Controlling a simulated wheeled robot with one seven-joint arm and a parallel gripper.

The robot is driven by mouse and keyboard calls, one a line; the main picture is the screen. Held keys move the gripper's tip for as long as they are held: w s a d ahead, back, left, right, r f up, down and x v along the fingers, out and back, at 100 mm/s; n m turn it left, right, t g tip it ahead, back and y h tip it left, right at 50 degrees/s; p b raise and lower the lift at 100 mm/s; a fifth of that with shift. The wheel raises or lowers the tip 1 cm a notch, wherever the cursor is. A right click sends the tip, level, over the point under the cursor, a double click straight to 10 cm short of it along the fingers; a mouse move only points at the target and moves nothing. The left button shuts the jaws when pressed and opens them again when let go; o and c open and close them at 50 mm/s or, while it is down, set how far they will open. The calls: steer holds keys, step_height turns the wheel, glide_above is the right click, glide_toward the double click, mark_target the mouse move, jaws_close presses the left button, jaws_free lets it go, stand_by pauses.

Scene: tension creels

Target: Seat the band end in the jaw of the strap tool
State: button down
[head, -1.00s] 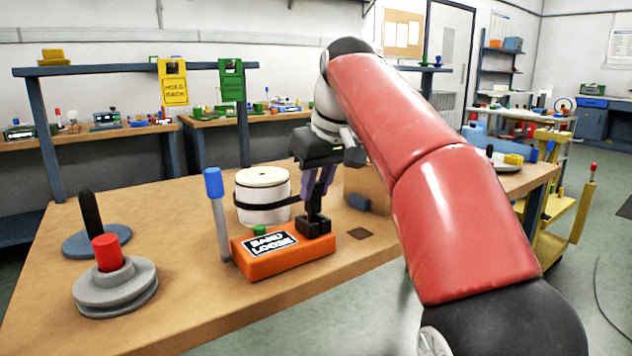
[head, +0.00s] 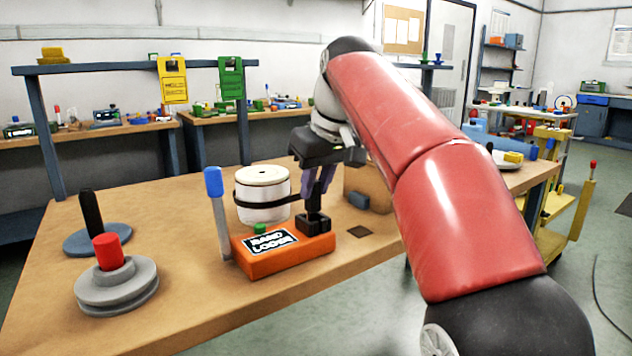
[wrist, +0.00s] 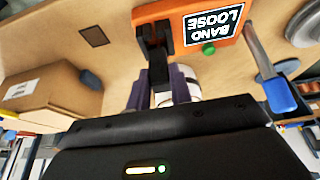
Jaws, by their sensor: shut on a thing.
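The strap tool (head: 280,260) is an orange block labelled "BAND LOOSE" on the bench, with a green button, a blue-tipped lever (head: 216,205) and a black jaw (head: 318,226) at its right end. A black band (head: 265,204) goes around a white drum (head: 262,182) behind it. My gripper (head: 318,190) is shut on the black band end (wrist: 158,72), directly above the jaw. The purple fingers stand on either side of the band end in the wrist view. Its tip reaches down to the jaw (wrist: 153,32); I cannot tell whether it sits inside.
A grey spool with a red peg (head: 107,252) and a blue disc with a black post (head: 91,225) stand at left. A cardboard box (wrist: 38,90) is near the gripper. A dark square (head: 359,232) lies right of the tool. The bench front is clear.

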mark_target(317, 198)
steer(key=shift+f+b, duration=1.3)
steer(key=shift+f, duration=0.6)
steer(key=c, duration=1.2)
jaws_free()
steer(key=shift+r, duration=0.1)
steer(key=shift+o, duration=0.2)
steer(key=p+v, duration=0.2)
steer(key=v, duration=0.4)
steer(key=shift+r+p, duration=0.3)
steer(key=shift+r, duration=0.05)
steer(key=shift+s+d+r, duration=0.15)
steer(key=shift+s+r, duration=0.15)
steer(key=shift+r, duration=0.2)
